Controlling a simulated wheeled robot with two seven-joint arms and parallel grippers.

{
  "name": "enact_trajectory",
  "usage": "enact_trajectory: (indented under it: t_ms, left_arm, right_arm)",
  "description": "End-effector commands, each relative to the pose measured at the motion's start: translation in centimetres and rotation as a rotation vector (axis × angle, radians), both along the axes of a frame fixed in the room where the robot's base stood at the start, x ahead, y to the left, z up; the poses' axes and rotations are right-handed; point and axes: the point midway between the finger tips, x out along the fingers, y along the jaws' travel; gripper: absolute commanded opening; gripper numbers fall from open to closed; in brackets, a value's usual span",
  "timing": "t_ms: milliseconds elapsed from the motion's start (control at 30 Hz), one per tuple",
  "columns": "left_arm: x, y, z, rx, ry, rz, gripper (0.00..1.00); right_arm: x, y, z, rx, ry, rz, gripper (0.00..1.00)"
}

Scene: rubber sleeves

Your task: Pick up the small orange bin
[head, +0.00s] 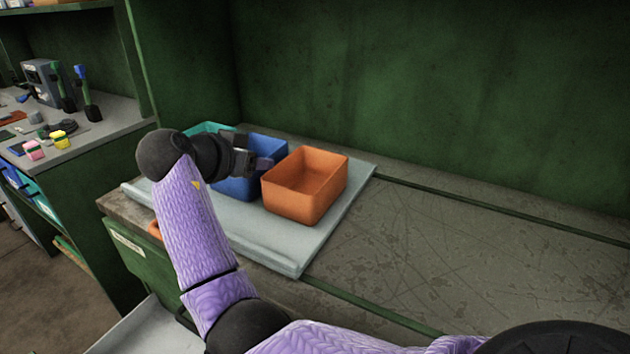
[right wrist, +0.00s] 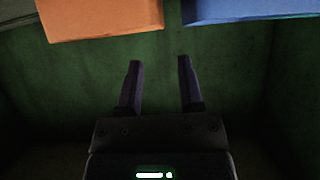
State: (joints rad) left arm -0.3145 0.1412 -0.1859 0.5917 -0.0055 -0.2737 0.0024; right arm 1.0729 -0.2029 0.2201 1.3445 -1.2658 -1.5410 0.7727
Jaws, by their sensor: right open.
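The orange bin (head: 305,186) is an open, empty box standing upright at the right end of a grey tray (head: 285,245). In the right wrist view, the orange bin (right wrist: 100,16) shows at the upper left, beyond the fingertips. My right gripper (head: 262,163) is open, with its fingers near the orange bin's left side and in front of the blue bin. In the right wrist view, the two fingers (right wrist: 159,75) are spread with nothing between them. I cannot tell whether a finger touches either bin. My left gripper is not in view.
A blue bin (head: 238,188) stands just left of the orange one, partly hidden by my right gripper. A teal bin (head: 209,128) is behind my arm. The bench top (head: 430,240) right of the tray is clear. A green wall (head: 430,90) stands behind.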

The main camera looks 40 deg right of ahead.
Motion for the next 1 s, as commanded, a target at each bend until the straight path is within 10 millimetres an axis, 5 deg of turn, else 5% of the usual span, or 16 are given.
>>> enact_trajectory:
  t_ms: [400,667,867,1000]
  left_arm:
    - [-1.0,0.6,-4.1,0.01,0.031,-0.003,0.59]
    - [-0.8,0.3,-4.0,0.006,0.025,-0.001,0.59]
    - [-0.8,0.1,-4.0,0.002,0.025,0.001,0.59]
    - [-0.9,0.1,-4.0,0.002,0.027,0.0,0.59]
  right_arm:
    - [2.3,-7.2,-4.4,-0.002,0.004,0.0,0.47]
    - [2.4,-7.6,-4.1,-0.001,0.001,0.002,0.47]
    - [2.4,-7.6,-4.1,-0.002,0.002,0.002,0.05]
    - [2.4,-7.5,-4.2,-0.002,0.002,0.002,0.0]
